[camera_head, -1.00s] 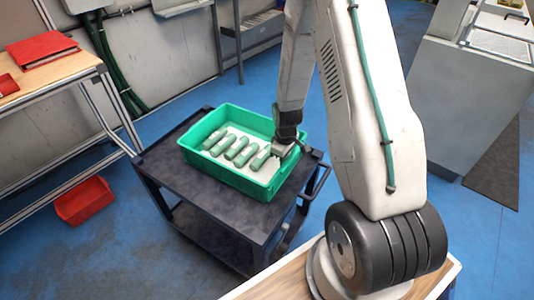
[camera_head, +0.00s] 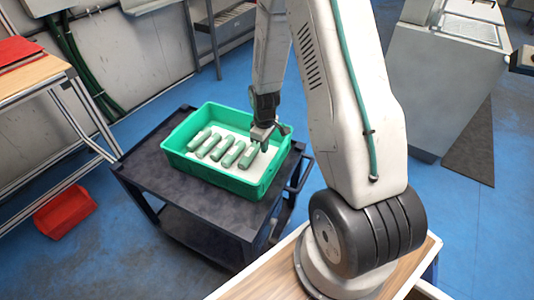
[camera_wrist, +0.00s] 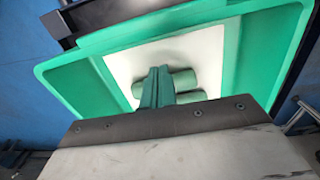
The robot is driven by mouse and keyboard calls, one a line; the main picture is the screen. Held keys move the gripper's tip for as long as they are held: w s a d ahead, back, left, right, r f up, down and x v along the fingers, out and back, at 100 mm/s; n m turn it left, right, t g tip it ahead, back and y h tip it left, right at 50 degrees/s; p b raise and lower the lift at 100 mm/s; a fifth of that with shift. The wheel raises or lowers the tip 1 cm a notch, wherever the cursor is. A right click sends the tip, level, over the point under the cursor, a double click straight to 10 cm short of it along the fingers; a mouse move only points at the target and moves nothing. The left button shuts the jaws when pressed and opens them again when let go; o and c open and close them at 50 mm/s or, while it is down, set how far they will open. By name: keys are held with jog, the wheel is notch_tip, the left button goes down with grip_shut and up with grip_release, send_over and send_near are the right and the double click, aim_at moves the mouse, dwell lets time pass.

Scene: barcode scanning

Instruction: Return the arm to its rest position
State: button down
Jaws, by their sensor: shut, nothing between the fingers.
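My gripper (camera_head: 264,146) is shut and empty. It points down over the right part of the green bin (camera_head: 226,187), just above the rightmost green cylinder (camera_head: 249,158). Several green cylinders (camera_head: 221,149) lie side by side in a row on the white floor. My arm is bent, reaching from its base down to the bin.
The bin stands on a dark cart (camera_head: 160,176) with a handle on its right. A red bin (camera_head: 65,208) is on the blue floor at left, near a wooden-topped table (camera_head: 28,76). A grey machine (camera_head: 432,75) stands at right. Open floor lies between cart and machine.

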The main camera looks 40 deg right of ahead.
notch_tip(320, 180, up, 6)
jog(key=a, duration=0.1)
jog(key=shift+w+r, duration=0.2)
jog(key=shift+r, duration=0.05)
jog(key=s+a+r+m, duration=0.1)
jog(key=s+a+r, duration=0.3)
jog(key=s+r, duration=0.4)
jog(key=s+a+r+m+t, duration=0.1)
jog(key=s+a+r+m, duration=0.1)
jog(key=s+a+r, duration=0.3)
jog(key=s+a+r+m, duration=0.1)
jog(key=s+a+r, duration=0.4)
jog(key=s+r, duration=0.7)
notch_tip(320, 180, up, 4)
jog(key=shift+r+m, duration=0.1)
jog(key=shift+m, duration=0.3)
